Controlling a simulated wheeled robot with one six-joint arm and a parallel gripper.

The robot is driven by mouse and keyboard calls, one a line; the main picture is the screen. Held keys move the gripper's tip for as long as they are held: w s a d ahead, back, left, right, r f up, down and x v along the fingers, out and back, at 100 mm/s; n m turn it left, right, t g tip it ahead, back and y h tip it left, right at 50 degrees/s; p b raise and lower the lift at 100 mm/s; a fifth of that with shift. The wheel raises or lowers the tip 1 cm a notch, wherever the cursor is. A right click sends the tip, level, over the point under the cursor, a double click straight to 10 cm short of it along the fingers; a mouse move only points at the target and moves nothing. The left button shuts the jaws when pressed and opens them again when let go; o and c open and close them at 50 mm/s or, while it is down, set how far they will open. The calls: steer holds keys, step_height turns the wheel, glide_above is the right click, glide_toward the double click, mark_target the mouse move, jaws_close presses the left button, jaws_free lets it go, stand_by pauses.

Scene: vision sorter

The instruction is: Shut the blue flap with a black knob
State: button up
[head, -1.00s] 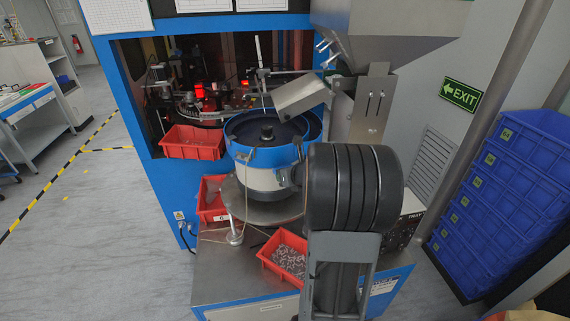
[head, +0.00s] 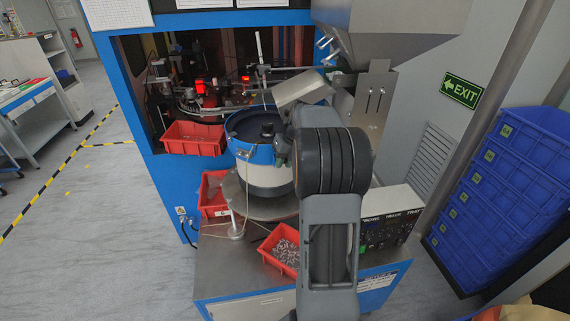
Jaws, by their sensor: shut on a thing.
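I cannot make out a blue flap with a black knob. My arm (head: 328,165) rises in the foreground and hides what lies directly behind it. The round feeder bowl (head: 240,150) has a blue rim, a dark inside and a black knob-like centre piece (head: 267,131). My forearm covers the bowl's right side. A dark part of my wrist shows at the bowl's right edge. My gripper's fingers are hidden behind the arm, so what they touch does not show.
A metal hopper and chute (head: 303,90) hang above the bowl. Red bins (head: 195,138) stand left of and below it. A control box (head: 390,216) sits to the right. Blue crates (head: 510,185) are stacked at the far right. The floor at left is open.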

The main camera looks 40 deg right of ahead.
steer(key=shift+w+r+g, duration=0.1)
steer(key=shift+w+g, duration=0.05)
steer(key=shift+g, duration=0.35)
stand_by(0.3)
steer(key=o, duration=0.9)
steer(key=v, duration=1.3)
steer(key=shift+d+r+b, duration=0.3)
steer(key=shift+d+r, duration=0.05)
